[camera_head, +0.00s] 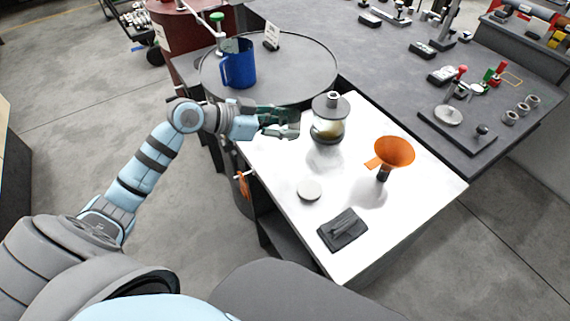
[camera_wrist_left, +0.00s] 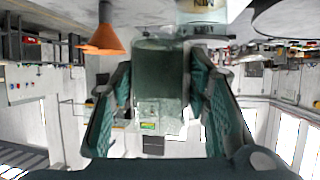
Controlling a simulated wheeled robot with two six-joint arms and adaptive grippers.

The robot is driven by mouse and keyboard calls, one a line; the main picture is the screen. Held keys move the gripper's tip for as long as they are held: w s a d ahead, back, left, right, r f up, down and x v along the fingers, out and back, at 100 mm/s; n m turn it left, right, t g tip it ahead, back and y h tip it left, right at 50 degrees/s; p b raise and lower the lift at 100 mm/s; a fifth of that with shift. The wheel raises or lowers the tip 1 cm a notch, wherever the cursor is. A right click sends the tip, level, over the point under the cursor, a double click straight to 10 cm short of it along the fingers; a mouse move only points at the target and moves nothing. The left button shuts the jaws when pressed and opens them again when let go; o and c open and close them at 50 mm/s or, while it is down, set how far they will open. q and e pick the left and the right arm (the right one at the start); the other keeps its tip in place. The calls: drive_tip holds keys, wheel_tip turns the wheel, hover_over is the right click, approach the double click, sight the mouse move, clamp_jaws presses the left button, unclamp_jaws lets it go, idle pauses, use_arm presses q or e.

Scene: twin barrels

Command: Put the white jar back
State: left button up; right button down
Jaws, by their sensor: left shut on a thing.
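My left gripper (camera_head: 290,122) is over the back left part of the white tabletop (camera_head: 270,160). In the left wrist view my left gripper (camera_wrist_left: 160,95) has its fingers on both sides of a dark greenish, see-through container (camera_wrist_left: 160,75) and is shut on it. I cannot tell whether this is the white jar; no plainly white jar shows in the head view. Just right of the gripper stands a glass jar (camera_head: 328,128) with a grey knobbed lid and yellowish contents. A pale body with dark lettering (camera_wrist_left: 205,10) shows at the top of the wrist view. My right gripper is not visible.
An orange funnel (camera_head: 394,153), a pale disc (camera_head: 309,190) and a dark block (camera_head: 343,231) are on the white tabletop. A blue mug (camera_head: 239,66) stands on the round grey barrel top (camera_head: 300,82). A dark bench (camera_head: 400,75) with several tools lies behind.

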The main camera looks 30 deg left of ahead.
sight(284, 169)
use_arm(q)
wheel_tip(284, 169, down, 13)
drive_tip(key=shift+b, duration=0.85)
drive_tip(key=shift+f, duration=0.1)
drive_tip(key=shift+f, duration=0.1)
drive_tip(key=o, duration=1.2)
drive_tip(key=shift+r, duration=0.25)
drive_tip(key=p+v, duration=0.1)
drive_tip(key=v, duration=1.1)
